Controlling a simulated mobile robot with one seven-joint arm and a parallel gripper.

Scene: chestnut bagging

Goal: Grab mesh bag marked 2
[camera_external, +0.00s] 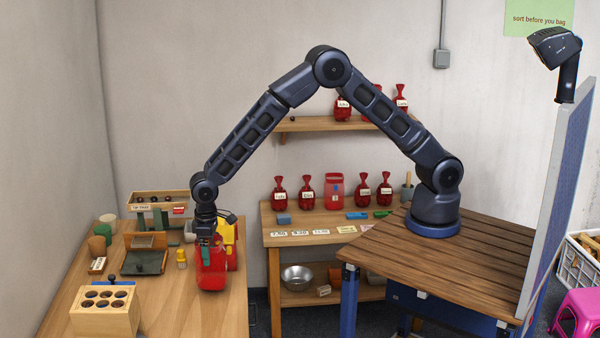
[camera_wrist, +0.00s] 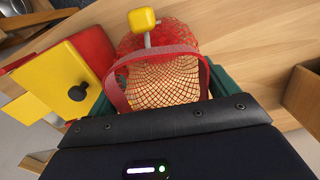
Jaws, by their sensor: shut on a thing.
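A red mesh bag (camera_external: 211,275) is under my gripper (camera_external: 206,248), at the right edge of the left wooden table. It looks upright, with its base at or close to the tabletop. In the wrist view, the bag's open net (camera_wrist: 168,76) and red band (camera_wrist: 158,51) lie between my green fingertips. My gripper is shut on the bag at its top. No number shows on this bag, so I cannot tell its mark. Another red bag (camera_external: 335,192) with a small blue mark stands on the middle bench; its number is too small to read.
A yellow and red device (camera_external: 229,236) stands close beside the bag; a yellow knob (camera_wrist: 142,19) shows by the net. Several tied red bags (camera_external: 280,193) stand on the bench.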

